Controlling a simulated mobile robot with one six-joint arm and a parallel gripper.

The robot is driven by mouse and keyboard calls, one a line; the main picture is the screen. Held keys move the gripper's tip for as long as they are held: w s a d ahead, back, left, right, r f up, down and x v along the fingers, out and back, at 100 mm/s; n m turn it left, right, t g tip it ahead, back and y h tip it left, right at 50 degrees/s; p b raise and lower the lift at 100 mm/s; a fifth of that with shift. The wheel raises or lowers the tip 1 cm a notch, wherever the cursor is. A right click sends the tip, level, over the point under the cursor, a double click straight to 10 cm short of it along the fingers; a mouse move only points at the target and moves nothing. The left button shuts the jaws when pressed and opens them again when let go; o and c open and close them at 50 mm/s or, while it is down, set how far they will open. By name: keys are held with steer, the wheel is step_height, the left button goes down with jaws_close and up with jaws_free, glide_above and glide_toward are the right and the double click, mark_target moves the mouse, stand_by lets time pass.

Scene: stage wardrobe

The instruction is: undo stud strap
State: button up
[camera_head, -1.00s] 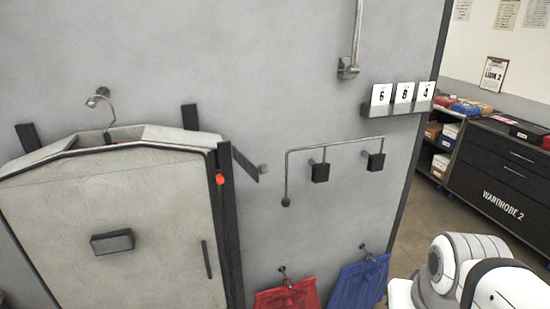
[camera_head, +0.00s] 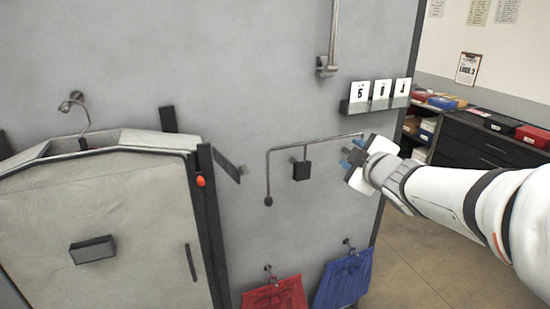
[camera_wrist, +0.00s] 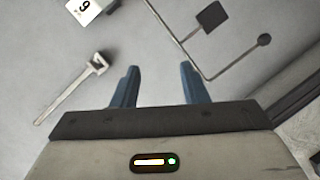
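My gripper (camera_head: 350,158) is raised in front of the grey wall at the right end of a bent metal rail. Its blue fingers stand apart with nothing between them, as the wrist view also shows (camera_wrist: 157,82). A short dark strip (camera_head: 228,166), possibly the strap, juts out beside a dark upright post (camera_head: 212,225), well left of my gripper. An orange-red knob (camera_head: 200,181), possibly the stud, sits on the post's edge. Whether strip and knob are joined cannot be told. Neither is clear in the wrist view.
A pale grey cabinet-like case (camera_head: 140,215) stands left of the post. The bent rail (camera_head: 310,142) has a dark block and a ball end. Number cards (camera_head: 381,88) stand above it. Red (camera_head: 275,298) and blue (camera_head: 343,278) cloths hang below. Open floor lies right.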

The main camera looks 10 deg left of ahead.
steer(key=a+r+n+g+y, duration=0.1)
steer(key=a+n+g+y, duration=0.1)
steer(key=a+n+y, duration=0.5)
steer(key=n+g+y, duration=0.5)
steer(key=n+g, duration=0.7)
glide_toward(244, 170)
steer(key=w+a, duration=0.1)
steer(key=a, duration=0.2)
steer(key=shift+w+a+f+p, duration=0.1)
steer(key=shift+a+f+p, duration=0.3)
steer(key=shift+a, duration=0.8)
steer(key=shift+w+a+f+p, duration=0.1)
steer(key=shift+a+p, duration=0.45)
steer(key=shift+a, duration=0.65)
steer(key=shift+w+a+f+p, duration=0.1)
steer(key=shift+a+f+p, duration=0.3)
steer(key=shift+a, duration=0.85)
steer(key=shift+r, duration=0.15)
steer(key=shift+c, duration=0.3)
jaws_close()
